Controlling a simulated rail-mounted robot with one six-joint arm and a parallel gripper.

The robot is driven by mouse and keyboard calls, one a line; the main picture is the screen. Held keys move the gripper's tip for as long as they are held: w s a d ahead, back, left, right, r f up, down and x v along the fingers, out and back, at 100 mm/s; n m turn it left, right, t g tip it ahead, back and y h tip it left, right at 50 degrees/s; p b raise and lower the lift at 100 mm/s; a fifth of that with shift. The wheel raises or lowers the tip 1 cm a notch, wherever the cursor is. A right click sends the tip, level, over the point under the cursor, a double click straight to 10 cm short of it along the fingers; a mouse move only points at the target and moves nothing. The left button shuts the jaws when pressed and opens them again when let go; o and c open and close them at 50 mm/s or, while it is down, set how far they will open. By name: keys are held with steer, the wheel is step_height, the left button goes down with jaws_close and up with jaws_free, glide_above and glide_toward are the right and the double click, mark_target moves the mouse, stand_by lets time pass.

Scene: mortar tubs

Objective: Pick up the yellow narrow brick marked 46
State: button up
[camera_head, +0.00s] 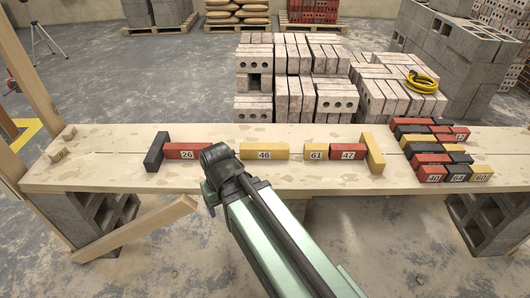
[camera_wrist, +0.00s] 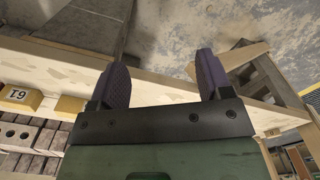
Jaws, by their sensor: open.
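The yellow narrow brick marked 46 (camera_head: 264,151) lies on the plank table in the head view, between a red brick marked 26 (camera_head: 185,151) and a yellow brick marked 61 (camera_head: 316,152). It has bare gaps on both sides. In the wrist view my gripper (camera_wrist: 162,65) is open, with nothing between its two dark fingers. That view is upside down and shows the brick marked 61 (camera_wrist: 19,97) at the left. An unmarked yellow piece (camera_wrist: 69,106) beside it, partly hidden by my gripper, is probably brick 46. My arm hides the fingers in the head view.
Brick 47 (camera_head: 347,152) touches brick 61. Several stacked bricks (camera_head: 432,157) stand at the right of the plank table (camera_head: 110,171). Paver stacks (camera_head: 300,80) stand behind it.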

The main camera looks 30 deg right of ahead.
steer(key=shift+o, duration=0.2)
steer(key=m+t+y+b, duration=0.15)
steer(key=m+y, duration=0.25)
steer(key=m, duration=1.8)
glide_toward(266, 146)
steer(key=shift+s+f+t, duration=0.15)
steer(key=shift+f+t, duration=0.2)
steer(key=shift+f, duration=0.05)
steer(key=shift+s+a+r+m, duration=0.1)
steer(key=shift+a+m, duration=0.15)
steer(key=shift+m, duration=0.85)
steer(key=b+x, duration=0.5)
steer(key=x, duration=0.1)
